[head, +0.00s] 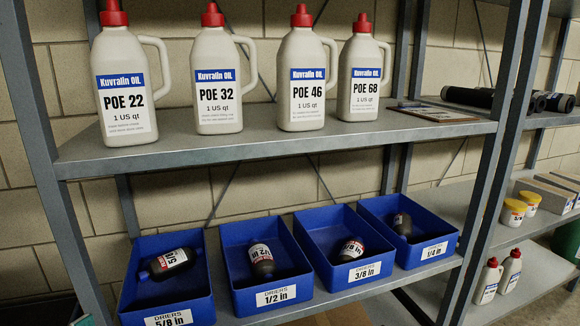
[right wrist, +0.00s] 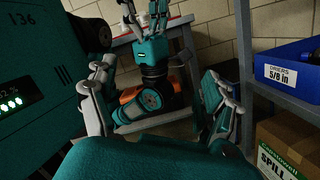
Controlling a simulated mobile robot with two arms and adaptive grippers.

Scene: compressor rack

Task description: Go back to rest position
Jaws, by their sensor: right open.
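My right gripper (right wrist: 158,72) shows in the right wrist view with its two fingers spread wide apart. Nothing is held between them. Behind the gap, a teal and grey arm that looks like mine stands with finger-like parts at its top, cut by the picture's upper edge. These may be my left gripper (right wrist: 145,12), but whether it is open or shut is unclear. No gripper can be made out in the head view.
A shelf (head: 260,140) bears bottles of Kuvralin oil, including POE 46 (head: 303,80). Below are blue drier bins, including the 5/8 in bin (head: 205,308). In the right wrist view, a blue bin (right wrist: 283,58), a cardboard box (right wrist: 285,145) and a shelf post (right wrist: 243,60) stand right of the gripper.

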